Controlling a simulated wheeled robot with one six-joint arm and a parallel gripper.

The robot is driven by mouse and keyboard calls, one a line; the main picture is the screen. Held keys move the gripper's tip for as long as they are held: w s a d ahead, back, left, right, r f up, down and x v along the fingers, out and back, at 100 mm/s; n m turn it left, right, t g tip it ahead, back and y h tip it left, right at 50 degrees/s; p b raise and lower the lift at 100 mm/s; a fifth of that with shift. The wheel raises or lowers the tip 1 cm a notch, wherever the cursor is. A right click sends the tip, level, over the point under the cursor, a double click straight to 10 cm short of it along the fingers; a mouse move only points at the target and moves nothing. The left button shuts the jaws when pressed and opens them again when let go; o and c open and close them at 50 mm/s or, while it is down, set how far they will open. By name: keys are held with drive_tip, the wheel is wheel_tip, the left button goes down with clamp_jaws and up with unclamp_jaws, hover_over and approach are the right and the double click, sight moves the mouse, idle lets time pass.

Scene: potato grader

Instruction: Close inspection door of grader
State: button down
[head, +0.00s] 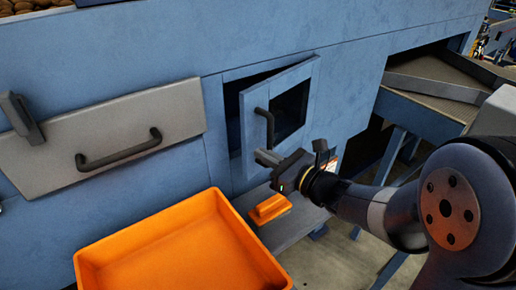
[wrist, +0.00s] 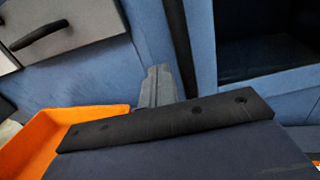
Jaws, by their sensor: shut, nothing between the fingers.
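The inspection door (head: 283,83) is a blue framed panel with a dark window and a black bar handle (head: 266,127) near its left edge. It stands ajar, with a dark gap (head: 232,105) between its left side and the blue grader wall. My gripper (head: 262,157) is shut and empty, at the door's lower left, just below the handle. Whether it touches the door cannot be told. In the wrist view the closed fingers (wrist: 157,85) point at the blue grader wall, with a blue frame and dark opening (wrist: 265,45) to the right.
An orange crate (head: 110,262) stands at the lower left, and a small orange object (head: 270,209) lies on a grey ledge (head: 289,227) under the door. A grey panel with a black handle (head: 118,150) is on the left. A conveyor (head: 440,75) is on the right.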

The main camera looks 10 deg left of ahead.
drive_tip(key=shift+x, duration=1.25)
drive_tip(key=b+x, duration=0.2)
drive_tip(key=x, duration=0.5)
drive_tip(key=shift+w+a+f, duration=0.1)
drive_tip(key=shift+w+a, duration=0.1)
drive_tip(key=shift+a, duration=0.05)
drive_tip(key=shift+r, duration=0.35)
drive_tip(key=shift+b, duration=0.3)
